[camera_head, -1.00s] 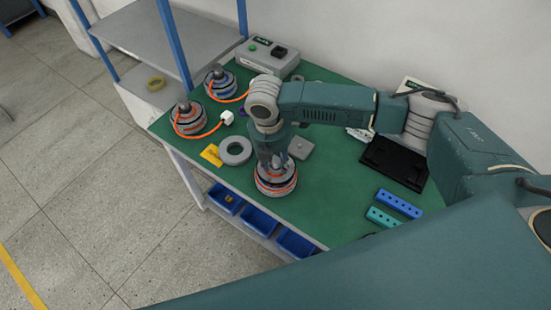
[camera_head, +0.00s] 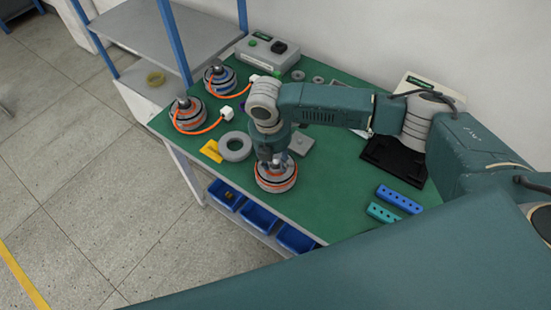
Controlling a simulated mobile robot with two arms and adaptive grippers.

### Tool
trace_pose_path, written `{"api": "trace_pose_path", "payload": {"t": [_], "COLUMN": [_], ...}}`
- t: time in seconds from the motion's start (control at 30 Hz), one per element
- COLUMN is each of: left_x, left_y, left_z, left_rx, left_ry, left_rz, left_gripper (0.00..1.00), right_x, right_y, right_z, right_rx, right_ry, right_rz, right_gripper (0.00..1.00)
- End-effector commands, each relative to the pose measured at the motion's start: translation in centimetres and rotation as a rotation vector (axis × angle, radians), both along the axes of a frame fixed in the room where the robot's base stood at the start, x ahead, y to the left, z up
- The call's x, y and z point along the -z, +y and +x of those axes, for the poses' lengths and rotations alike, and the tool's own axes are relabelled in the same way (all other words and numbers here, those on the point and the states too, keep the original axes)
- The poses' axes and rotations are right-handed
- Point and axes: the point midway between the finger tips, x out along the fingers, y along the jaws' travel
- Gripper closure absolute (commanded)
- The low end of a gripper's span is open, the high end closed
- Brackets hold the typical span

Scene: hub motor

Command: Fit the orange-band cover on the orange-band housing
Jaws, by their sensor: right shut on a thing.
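A round grey unit with orange and black bands (camera_head: 276,183) stands upright on the green table near its front edge. It looks like the orange-band housing with the orange-band cover at its top, but the line between the two is too small to make out. My right gripper (camera_head: 271,163) points down on it from above and is shut on the cover; its fingers hide part of the top. I cannot tell whether the cover is fully seated. Another orange-banded round unit (camera_head: 187,119) with an orange cable stands at the left. My left gripper is not in view.
A blue-banded unit (camera_head: 217,84) stands behind the left one. Blue and teal holed blocks (camera_head: 399,199) and a black tray (camera_head: 395,157) are at the right. Blue bins hang below the front edge.

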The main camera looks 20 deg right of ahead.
Motion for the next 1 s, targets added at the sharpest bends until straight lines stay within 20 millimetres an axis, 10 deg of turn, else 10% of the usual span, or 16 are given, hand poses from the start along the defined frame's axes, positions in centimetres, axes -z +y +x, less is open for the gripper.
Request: {"api": "trace_pose_path", "payload": {"t": [1.0], "left_x": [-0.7], "left_y": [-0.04], "left_z": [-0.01], "left_rx": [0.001], "left_ry": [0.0], "left_rz": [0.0], "left_gripper": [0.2], "right_x": [0.17], "right_y": [0.0], "right_z": [0.02], "right_rx": [0.0], "right_ry": [-0.001], "right_rz": [0.001], "right_gripper": [1.0]}}
